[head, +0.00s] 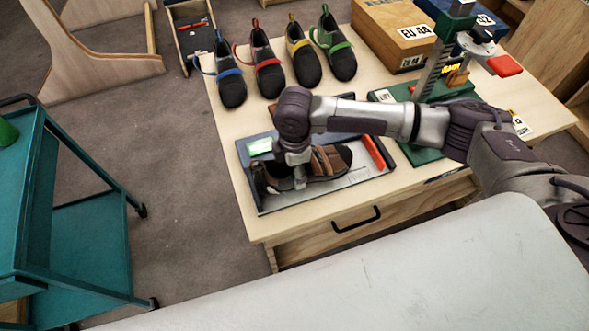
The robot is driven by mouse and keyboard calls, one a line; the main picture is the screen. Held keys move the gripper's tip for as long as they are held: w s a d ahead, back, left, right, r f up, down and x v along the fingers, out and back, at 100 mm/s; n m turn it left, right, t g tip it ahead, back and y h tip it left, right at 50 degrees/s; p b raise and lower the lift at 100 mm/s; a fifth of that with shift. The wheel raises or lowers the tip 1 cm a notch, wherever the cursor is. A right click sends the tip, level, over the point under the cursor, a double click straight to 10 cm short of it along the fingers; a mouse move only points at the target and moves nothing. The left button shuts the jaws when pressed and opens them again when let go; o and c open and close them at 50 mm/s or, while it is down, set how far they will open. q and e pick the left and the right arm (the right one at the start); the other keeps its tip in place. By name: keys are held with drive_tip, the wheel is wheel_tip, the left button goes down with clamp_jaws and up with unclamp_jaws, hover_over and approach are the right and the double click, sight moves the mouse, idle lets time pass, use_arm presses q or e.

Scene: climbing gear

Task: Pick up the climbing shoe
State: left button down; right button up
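A brown and black climbing shoe (328,162) lies on a grey tray-like platform (345,182) at the front of the wooden table. My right arm reaches in from the right, and its gripper (287,178) points down at the left part of this shoe. The wrist and fingers hide part of the shoe. I cannot tell whether the fingers are closed on it. Several other climbing shoes stand in a row at the table's back, with blue (231,86), red (267,75), yellow (303,65) and green (338,58) trim. My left gripper is not in view.
A green measuring device (442,60) stands at right, near an EU 44 box (398,32). A teal cart (75,220) stands at left. The table's left edge strip is clear.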

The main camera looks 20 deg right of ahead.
wheel_tip(320, 180, up, 4)
drive_tip(key=shift+f+b, duration=0.15)
drive_tip(key=shift+b, duration=0.2)
drive_tip(key=s+d+r+b, duration=0.1)
drive_tip(key=s+d+r, duration=0.4)
drive_tip(key=d, duration=0.5)
wheel_tip(320, 180, up, 2)
drive_tip(key=shift+d, duration=0.3)
